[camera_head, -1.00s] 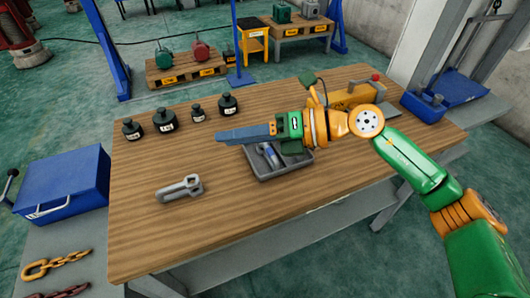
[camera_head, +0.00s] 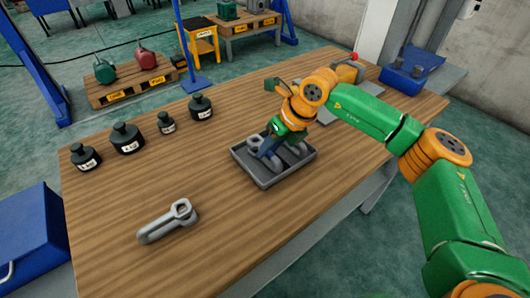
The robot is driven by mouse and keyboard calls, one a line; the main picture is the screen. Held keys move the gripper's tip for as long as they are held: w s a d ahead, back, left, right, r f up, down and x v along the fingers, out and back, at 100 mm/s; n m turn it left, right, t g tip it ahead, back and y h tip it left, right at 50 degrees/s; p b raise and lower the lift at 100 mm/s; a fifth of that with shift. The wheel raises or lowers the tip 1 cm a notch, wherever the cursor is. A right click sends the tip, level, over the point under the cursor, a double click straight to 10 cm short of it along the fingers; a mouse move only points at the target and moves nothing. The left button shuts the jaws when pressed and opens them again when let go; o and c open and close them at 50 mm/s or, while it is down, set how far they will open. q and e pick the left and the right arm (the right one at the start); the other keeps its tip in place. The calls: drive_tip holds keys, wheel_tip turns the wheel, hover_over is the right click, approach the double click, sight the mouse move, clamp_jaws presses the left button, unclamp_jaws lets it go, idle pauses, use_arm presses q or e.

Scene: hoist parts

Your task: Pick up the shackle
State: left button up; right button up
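A dark grey tray (camera_head: 262,184) sits on the wooden table. Curved grey metal (camera_head: 275,163), which looks like the shackle, lies in it and is partly hidden by my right gripper (camera_head: 266,152). The gripper points down into the tray, with its fingers at the metal. I cannot tell whether they are apart or closed on it. Another long grey metal part (camera_head: 167,222) with a ring-shaped end lies on the table left of the tray. My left gripper is not in view.
Several black weights (camera_head: 127,138) stand along the table's far left side. A yellow device (camera_head: 348,72) stands at the back right, beside a blue part (camera_head: 404,77). A blue box (camera_head: 30,240) is left of the table. The table front is clear.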

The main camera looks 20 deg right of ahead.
drive_tip(key=shift+w+a+f, duration=0.1)
drive_tip(key=shift+w+a, duration=0.05)
clamp_jaws()
idle(1.3)
